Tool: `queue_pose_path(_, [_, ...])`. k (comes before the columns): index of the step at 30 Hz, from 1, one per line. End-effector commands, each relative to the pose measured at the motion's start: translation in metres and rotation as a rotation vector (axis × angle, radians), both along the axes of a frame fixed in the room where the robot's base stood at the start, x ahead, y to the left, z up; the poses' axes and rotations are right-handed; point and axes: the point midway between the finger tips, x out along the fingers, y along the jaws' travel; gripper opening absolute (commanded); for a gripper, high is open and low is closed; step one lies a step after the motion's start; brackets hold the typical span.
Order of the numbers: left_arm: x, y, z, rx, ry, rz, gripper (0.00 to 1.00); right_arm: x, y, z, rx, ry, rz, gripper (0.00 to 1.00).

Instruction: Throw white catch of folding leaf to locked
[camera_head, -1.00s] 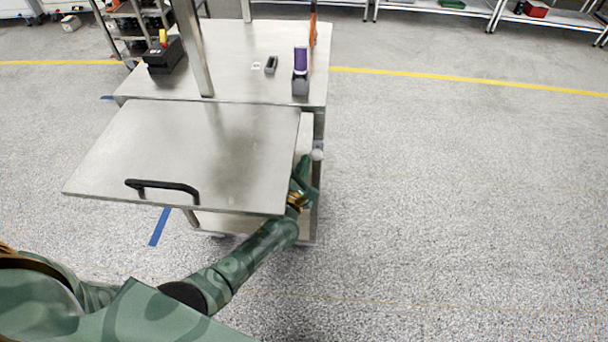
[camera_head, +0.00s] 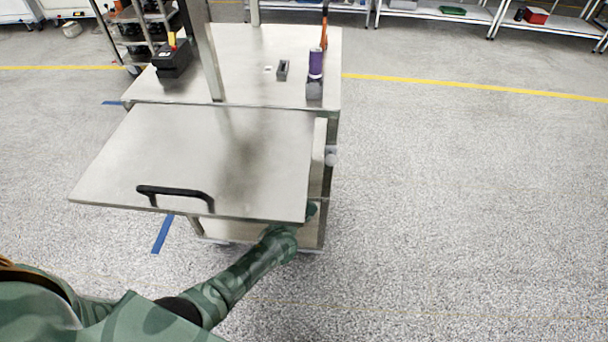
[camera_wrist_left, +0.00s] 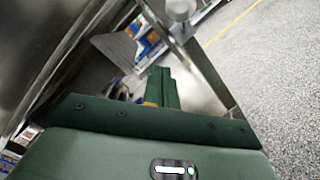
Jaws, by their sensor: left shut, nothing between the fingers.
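The folding leaf (camera_head: 200,160) is a flat metal panel, raised level in front of the cart top, with a black handle (camera_head: 175,192) near its front edge. My left gripper (camera_head: 311,209) is mostly hidden under the leaf's right front corner. In the left wrist view its green fingers (camera_wrist_left: 163,88) are together and empty, below and apart from the knob. My right gripper is out of view.
The cart top (camera_head: 250,60) carries a purple-topped item (camera_head: 315,65), a small grey block (camera_head: 283,70) and a black box (camera_head: 172,58). A metal post (camera_head: 203,50) stands on it. The floor right of the cart is clear.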

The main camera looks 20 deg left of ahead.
Motion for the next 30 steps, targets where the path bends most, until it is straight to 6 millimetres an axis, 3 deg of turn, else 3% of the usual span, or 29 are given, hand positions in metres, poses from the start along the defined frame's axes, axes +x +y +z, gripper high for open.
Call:
queue_pose_path(4, [-0.024, -0.003, 0.006, 0.000, 0.001, -0.002, 0.00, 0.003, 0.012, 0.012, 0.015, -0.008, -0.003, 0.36])
queue_pose_path(15, [-0.086, -0.008, 0.007, 0.000, 0.001, -0.002, 0.00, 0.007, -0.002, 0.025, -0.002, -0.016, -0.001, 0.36])
queue_pose_path(26, [-0.096, -0.009, 0.006, 0.002, 0.000, -0.001, 0.00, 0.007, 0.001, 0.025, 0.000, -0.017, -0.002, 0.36])
queue_pose_path(30, [-0.095, -0.013, 0.002, 0.142, 0.033, -0.020, 0.00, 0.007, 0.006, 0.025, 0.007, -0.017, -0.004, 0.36])
